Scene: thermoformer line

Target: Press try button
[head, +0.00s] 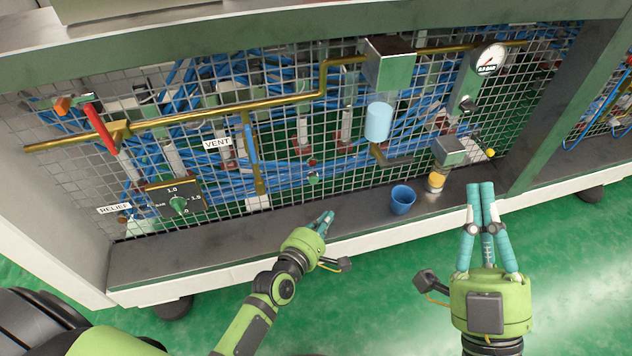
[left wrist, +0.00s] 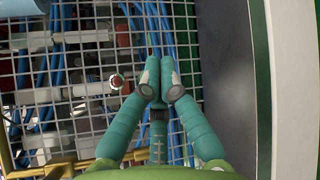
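No label reading "try" is legible. A small red button (head: 312,163) sits on the mesh panel in the middle of the head view, with a small green part (head: 313,179) just below it. A red button also shows in the left wrist view (left wrist: 116,81), left of my fingertips. My left gripper (head: 326,219) is shut and empty, in front of the panel and below the red button, apart from it. It also shows in the left wrist view (left wrist: 160,68). My right gripper (head: 480,187) is shut and empty at the right, in front of the ledge.
A blue cup (head: 402,200) and a yellow-and-white canister (head: 436,181) stand on the grey ledge (head: 240,232). A yellow knob (head: 490,153) is at the right.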

